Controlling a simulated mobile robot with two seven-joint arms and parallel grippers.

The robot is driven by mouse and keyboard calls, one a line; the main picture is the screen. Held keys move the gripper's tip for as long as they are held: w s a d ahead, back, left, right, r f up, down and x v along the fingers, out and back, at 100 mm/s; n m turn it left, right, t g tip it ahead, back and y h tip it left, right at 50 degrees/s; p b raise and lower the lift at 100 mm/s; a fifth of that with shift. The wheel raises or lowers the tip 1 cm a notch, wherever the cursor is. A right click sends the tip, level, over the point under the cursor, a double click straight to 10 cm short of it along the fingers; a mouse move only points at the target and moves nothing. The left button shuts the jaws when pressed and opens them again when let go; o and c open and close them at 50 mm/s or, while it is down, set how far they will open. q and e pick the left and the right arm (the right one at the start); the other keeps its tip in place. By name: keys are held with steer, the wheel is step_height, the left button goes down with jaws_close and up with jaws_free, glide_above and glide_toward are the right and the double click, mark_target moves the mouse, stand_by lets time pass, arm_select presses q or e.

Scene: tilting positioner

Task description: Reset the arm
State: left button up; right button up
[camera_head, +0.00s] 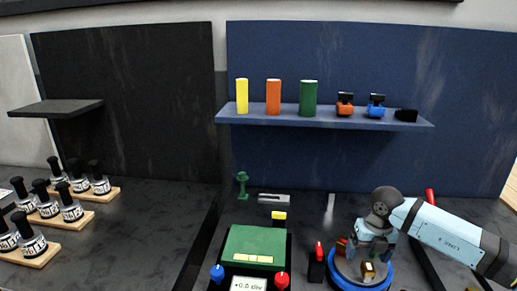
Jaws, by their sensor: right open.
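My right gripper (358,252) hangs over a round grey turntable with a blue rim (388,283) at the lower right. The gripper is open. Its fingertips are partly hidden among the small parts there, so I cannot tell whether they touch anything. A small brass-coloured block (369,270) sits on the turntable, and a small red-orange part (341,246) shows at its back left. A green-topped box (256,245) stands left of it, with a display (248,284) reading about +0.0 div, a blue knob (217,273) and a red knob (282,280). My left gripper is out of view.
A red-topped black post (318,263) stands close left of the turntable. A blue shelf (330,121) holds yellow, orange and green cylinders and small clamps. Several bottles on wooden trays (72,222) fill the left bench. The dark bench between is mostly clear.

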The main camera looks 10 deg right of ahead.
steer(key=s+a+n+y, duration=0.3)
steer(key=a+y, duration=0.5)
steer(key=a, duration=0.9)
steer(key=s+a+r+m+t+y, duration=0.5)
steer(key=a+r+m+t+y, duration=0.35)
steer(key=r+t, duration=0.2)
steer(key=s+d+f+m+t+h, duration=0.2)
steer(key=d+f+m+t+h, duration=0.15)
steer(key=d+m+h, duration=0.5)
steer(key=s+d+f+m+t+h, duration=0.2)
steer(key=d+f+m+h, duration=0.3)
steer(key=m+h, duration=0.65)
steer(key=s+d+f+m+g+y, duration=0.1)
steer(key=s+d+f+m+g, duration=0.15)
steer(key=s+f+g, duration=0.55)
steer(key=s+d+f+m+g+y, duration=0.15)
steer(key=s+m+g, duration=0.3)
steer(key=s, duration=0.85)
steer(key=w+a+f+n+t+y+p, duration=0.2)
steer(key=w+a+f+t+p, duration=0.3)
steer(key=f, duration=0.4)
steer(key=shift+w+a+f+t+y, duration=0.15)
steer(key=shift+w+a+t+y, duration=0.5)
steer(key=shift+a+t, duration=0.45)
